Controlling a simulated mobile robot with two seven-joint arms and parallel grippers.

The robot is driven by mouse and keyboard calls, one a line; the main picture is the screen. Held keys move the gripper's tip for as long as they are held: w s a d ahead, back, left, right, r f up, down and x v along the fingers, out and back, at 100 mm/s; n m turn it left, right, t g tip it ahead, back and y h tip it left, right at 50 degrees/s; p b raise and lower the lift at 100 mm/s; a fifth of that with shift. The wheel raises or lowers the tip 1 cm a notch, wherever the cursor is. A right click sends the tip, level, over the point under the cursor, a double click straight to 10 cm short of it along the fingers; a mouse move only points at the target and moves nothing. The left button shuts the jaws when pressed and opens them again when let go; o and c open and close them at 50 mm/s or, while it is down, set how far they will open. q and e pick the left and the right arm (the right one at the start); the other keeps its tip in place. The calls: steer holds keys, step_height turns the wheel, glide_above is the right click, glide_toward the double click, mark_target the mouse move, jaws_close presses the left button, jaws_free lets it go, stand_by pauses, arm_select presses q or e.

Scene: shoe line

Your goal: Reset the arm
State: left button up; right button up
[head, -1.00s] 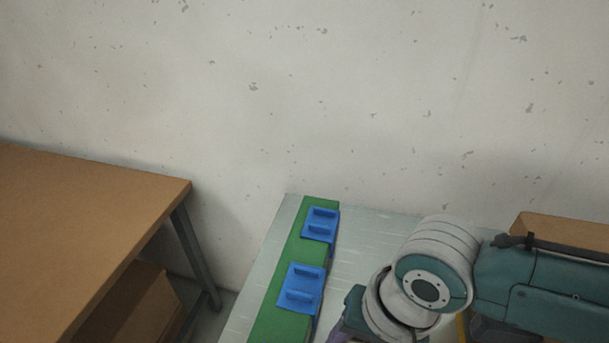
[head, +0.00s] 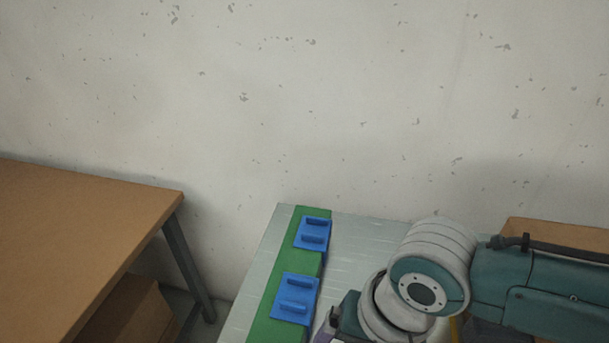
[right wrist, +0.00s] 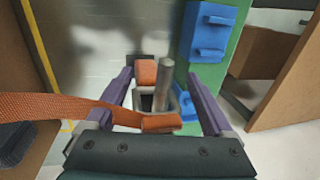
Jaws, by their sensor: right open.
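My right arm (head: 430,270) comes in from the right in the head view and bends down over the pale table (head: 250,290). Its gripper is mostly cut off by the bottom edge there. In the right wrist view my right gripper (right wrist: 160,77) is open, with its two purple fingers spread apart. Between and beyond them show a grey upright post (right wrist: 163,82), a grey holder at its foot and orange pieces (right wrist: 146,73). I cannot tell how far they are from the fingers. My left gripper is not in view.
A green strip (head: 272,310) with blue brackets (head: 296,298) runs along the pale table's left side. An orange woven strap (right wrist: 60,106) crosses the wrist view's left. A brown table (head: 80,230) stands left, past a gap. A brown box (head: 560,235) is behind my arm.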

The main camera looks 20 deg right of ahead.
steer(key=p+v, duration=0.2)
steer(key=v, duration=0.6)
steer(key=shift+s+r, duration=0.1)
steer(key=shift+r, duration=0.45)
steer(key=s+a+r+n, duration=0.2)
steer(key=a+n, duration=0.1)
steer(key=shift+s+r+n+t+y, duration=0.1)
steer(key=shift+s+n+t+y, duration=0.2)
steer(key=shift+s+t, duration=0.1)
steer(key=s+d+r+n+t+h, duration=0.1)
steer(key=s+d+r+n+h, duration=0.2)
steer(key=s+d+r+n, duration=0.3)
step_height(320, 180, up, 35)
steer(key=p, duration=3.5)
steer(key=shift+d+f+m+y, duration=0.2)
steer(key=shift+d+m+y, duration=0.1)
steer(key=shift+m, duration=0.1)
